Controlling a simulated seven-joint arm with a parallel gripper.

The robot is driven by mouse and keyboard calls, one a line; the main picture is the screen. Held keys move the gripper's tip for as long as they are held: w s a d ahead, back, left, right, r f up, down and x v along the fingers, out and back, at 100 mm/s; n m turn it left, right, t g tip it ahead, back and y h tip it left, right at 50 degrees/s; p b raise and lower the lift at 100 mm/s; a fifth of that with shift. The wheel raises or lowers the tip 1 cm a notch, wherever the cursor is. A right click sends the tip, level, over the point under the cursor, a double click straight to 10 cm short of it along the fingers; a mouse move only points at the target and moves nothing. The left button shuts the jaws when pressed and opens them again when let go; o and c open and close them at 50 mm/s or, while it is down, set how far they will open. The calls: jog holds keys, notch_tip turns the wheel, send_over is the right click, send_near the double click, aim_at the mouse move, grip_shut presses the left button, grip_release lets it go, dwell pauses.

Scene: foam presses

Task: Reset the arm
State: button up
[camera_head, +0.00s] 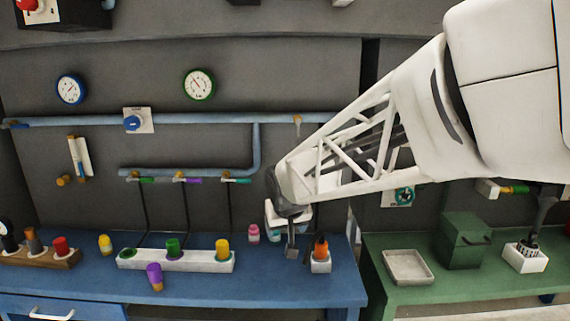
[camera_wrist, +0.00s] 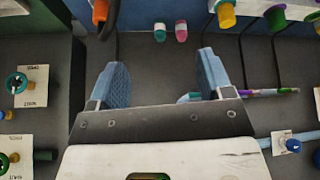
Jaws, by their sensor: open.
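My arm reaches in from the right in the head view, and my gripper (camera_head: 291,248) hangs over the back right of the blue bench (camera_head: 315,286). It is just left of an orange-topped item in a white holder (camera_head: 320,266); I cannot tell whether they touch. In the wrist view, my gripper (camera_wrist: 162,72) shows two blue finger pads wide apart with nothing between them. A pink bottle (camera_head: 253,233) stands left of my gripper. A teal-and-white bottle (camera_wrist: 160,32) and the pink one show beyond the fingers in the wrist view.
A white rack (camera_head: 190,262) holds green and yellow cylinders. A purple cup (camera_head: 155,276) stands in front of it. A wooden block (camera_head: 60,260) is at the left. The green bench (camera_head: 450,294) bears a tray (camera_head: 408,266) and green box (camera_head: 462,241). Pipes (camera_head: 200,120) line the wall.

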jog(key=s+d+m+g, duration=0.1)
jog(key=s+d, duration=0.5)
jog(key=s, duration=0.4)
jog(key=s+d+m+g, duration=0.1)
jog(key=s+d, duration=0.5)
jog(key=s, duration=0.4)
jog(key=s+d+m+g+h, duration=0.1)
jog(key=s+d, duration=0.5)
jog(key=s, duration=0.4)
jog(key=shift+s+d+f, duration=0.15)
jog(key=shift+d+f, duration=0.05)
jog(key=shift+f, duration=0.15)
